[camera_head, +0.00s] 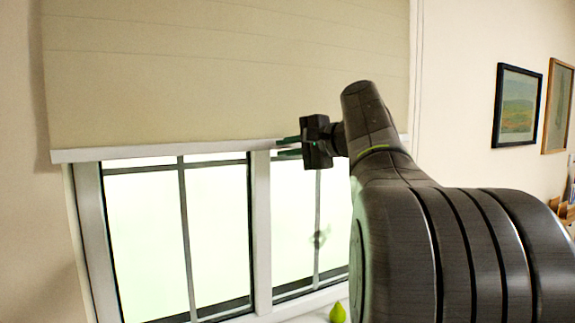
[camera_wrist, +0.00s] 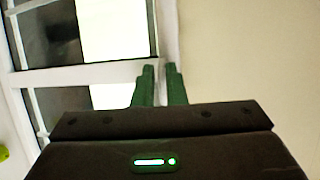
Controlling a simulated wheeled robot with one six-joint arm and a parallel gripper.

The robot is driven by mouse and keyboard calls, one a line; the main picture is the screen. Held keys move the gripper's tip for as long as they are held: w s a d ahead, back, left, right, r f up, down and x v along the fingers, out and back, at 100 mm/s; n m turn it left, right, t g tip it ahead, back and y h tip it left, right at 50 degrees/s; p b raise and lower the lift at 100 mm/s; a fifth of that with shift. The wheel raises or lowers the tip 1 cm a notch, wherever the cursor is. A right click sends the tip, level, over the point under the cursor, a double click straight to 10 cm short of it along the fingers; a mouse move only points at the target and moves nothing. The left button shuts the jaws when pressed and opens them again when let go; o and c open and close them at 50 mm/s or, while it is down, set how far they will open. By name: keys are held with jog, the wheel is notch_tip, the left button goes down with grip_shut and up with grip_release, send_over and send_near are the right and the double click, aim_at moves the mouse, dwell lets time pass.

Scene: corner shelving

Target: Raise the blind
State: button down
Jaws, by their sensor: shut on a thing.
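The beige blind (camera_head: 220,75) covers the upper part of the window in the head view, and its pale bottom rail (camera_head: 170,149) hangs across the panes. My gripper (camera_head: 280,146) is at this rail, right of its middle, with its green fingers shut on it. In the wrist view the blind (camera_wrist: 250,60) fills the right side. There the green fingers of my gripper (camera_wrist: 161,72) lie on either side of the rail (camera_wrist: 169,35). The part of the rail behind my gripper and arm is hidden.
The window (camera_head: 215,235) below the blind has white frames and dark bars. A green fruit-like thing (camera_head: 337,312) is at the sill, low in the head view. Two framed pictures (camera_head: 517,105) (camera_head: 558,106) hang on the right wall. Some items (camera_head: 566,208) show at the right edge.

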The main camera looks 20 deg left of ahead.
jog(key=shift+r, duration=0.95)
jog(key=c, duration=1.6)
grip_release()
jog(key=shift+d, duration=0.1)
jog(key=b+v, duration=0.3)
jog(key=v, duration=1)
jog(key=shift+s+d+r, duration=0.1)
jog(key=shift+d, duration=0.25)
jog(key=shift+a, duration=0.15)
